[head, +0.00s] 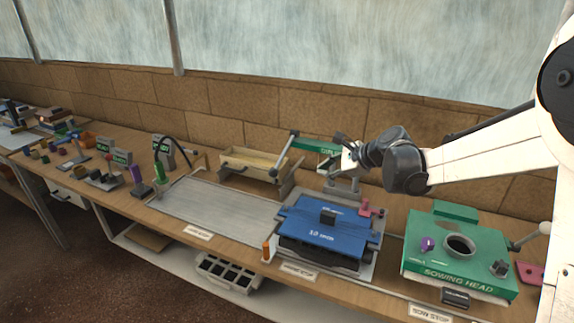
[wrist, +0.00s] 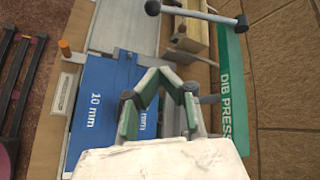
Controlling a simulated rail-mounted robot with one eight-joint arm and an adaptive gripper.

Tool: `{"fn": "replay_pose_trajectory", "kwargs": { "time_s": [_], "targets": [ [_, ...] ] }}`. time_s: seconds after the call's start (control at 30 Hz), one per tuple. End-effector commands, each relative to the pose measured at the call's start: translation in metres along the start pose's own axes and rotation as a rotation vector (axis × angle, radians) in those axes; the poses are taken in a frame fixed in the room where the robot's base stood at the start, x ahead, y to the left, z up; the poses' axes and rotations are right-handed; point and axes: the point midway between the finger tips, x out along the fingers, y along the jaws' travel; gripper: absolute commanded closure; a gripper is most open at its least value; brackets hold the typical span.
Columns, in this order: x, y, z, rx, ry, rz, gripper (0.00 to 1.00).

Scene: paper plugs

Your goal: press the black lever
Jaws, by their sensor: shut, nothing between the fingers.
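My gripper (head: 349,160) is shut and empty, with its green-padded fingers meeting in the wrist view (wrist: 160,73). It is above the back edge of the blue 10 mm plate (head: 310,232), in front of the green DIB PRESS board (head: 310,146). A grey bar lever with black ends (head: 285,153) stands left of the gripper; it also shows at the top of the wrist view (wrist: 195,14), apart from the fingers. A dark handle end (head: 342,138) shows just behind the gripper. I cannot tell which of these is the black lever. The fingertips are small in the head view.
The blue plate also shows in the wrist view (wrist: 92,105). A green sowing head box (head: 458,252) is at right. A pink knob (head: 366,208) stands near the plate. The grey panel (head: 215,212) is clear.

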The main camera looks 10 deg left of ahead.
Motion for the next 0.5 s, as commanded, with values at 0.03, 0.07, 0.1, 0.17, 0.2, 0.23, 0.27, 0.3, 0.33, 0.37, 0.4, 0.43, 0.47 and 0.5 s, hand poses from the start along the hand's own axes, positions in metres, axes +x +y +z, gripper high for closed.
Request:
{"fn": "replay_pose_trajectory", "kwargs": {
  "time_s": [0.03, 0.07, 0.1, 0.17, 0.2, 0.23, 0.27, 0.3, 0.33, 0.37, 0.4, 0.43, 0.47, 0.5],
  "targets": [
    [0.012, -0.004, -0.002, 0.036, -0.019, -0.001, 1.0],
    [0.018, -0.006, -0.003, 0.061, -0.031, -0.002, 1.0],
    [0.026, -0.008, -0.005, 0.092, -0.046, -0.002, 1.0],
    [0.038, -0.011, -0.007, 0.137, -0.069, -0.002, 1.0],
    [0.045, -0.012, -0.008, 0.164, -0.083, -0.002, 1.0],
    [0.05, -0.013, -0.009, 0.184, -0.093, -0.001, 1.0],
    [0.055, -0.013, -0.01, 0.202, -0.102, -0.001, 1.0],
    [0.06, -0.014, -0.011, 0.224, -0.113, 0.0, 1.0],
    [0.064, -0.015, -0.012, 0.239, -0.122, 0.001, 1.0],
    [0.068, -0.015, -0.013, 0.254, -0.128, 0.002, 1.0],
    [0.072, -0.015, -0.013, 0.268, -0.136, 0.003, 1.0],
    [0.074, -0.015, -0.014, 0.278, -0.141, 0.003, 1.0],
    [0.077, -0.016, -0.014, 0.288, -0.146, 0.004, 1.0],
    [0.079, -0.016, -0.014, 0.297, -0.151, 0.004, 1.0]
  ]
}}
